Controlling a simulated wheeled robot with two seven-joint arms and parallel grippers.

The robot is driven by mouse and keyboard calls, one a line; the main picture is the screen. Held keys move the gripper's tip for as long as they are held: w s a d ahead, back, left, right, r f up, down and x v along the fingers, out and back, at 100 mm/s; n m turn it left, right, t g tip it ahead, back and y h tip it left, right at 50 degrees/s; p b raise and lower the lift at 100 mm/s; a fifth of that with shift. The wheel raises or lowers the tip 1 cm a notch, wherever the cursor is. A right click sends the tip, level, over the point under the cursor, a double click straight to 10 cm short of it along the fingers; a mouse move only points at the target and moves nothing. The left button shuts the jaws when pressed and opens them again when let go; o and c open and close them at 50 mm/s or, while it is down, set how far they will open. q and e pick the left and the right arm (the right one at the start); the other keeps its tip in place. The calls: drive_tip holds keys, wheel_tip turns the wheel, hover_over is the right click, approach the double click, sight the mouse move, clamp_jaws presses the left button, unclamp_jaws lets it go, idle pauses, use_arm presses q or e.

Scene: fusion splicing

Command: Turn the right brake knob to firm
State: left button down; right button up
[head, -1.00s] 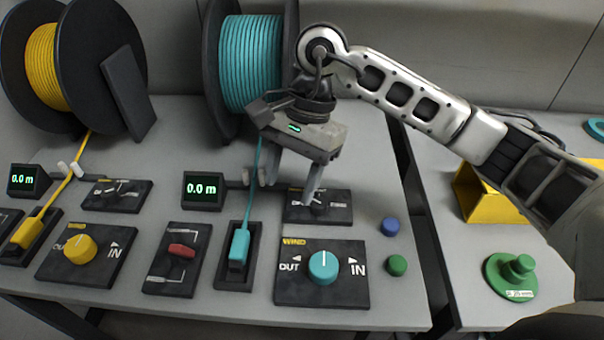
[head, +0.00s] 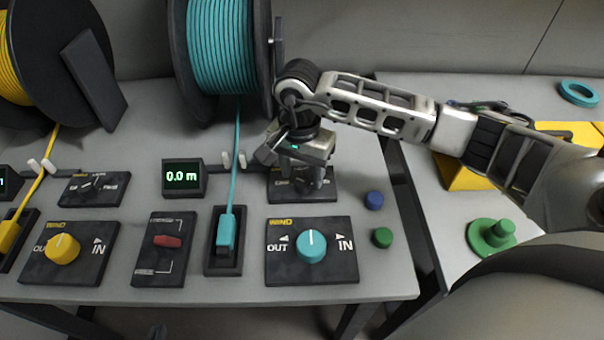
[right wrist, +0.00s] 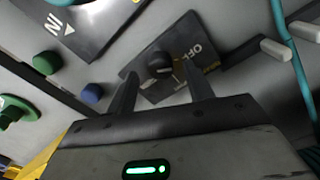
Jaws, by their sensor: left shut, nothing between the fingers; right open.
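The right brake panel (head: 328,192) is a small dark plate behind the teal WIND panel. In the right wrist view the brake panel (right wrist: 182,38) shows a black knob (right wrist: 160,60) and the word OFF; other lettering is partly hidden. My right gripper (right wrist: 161,74) is open, with one finger on each side of the knob in this view. I cannot tell whether the fingers touch it. My left gripper is not in view.
The teal WIND knob (head: 312,246) sits in front, with blue (head: 374,200) and green (head: 382,237) buttons to its right. A teal spool (head: 222,50) stands behind, its cable running down to a teal clip (head: 226,232). A display (head: 183,178) reads 0.0 m.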

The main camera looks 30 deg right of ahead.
drive_tip(key=shift+f, duration=1.05)
drive_tip(key=c, duration=1)
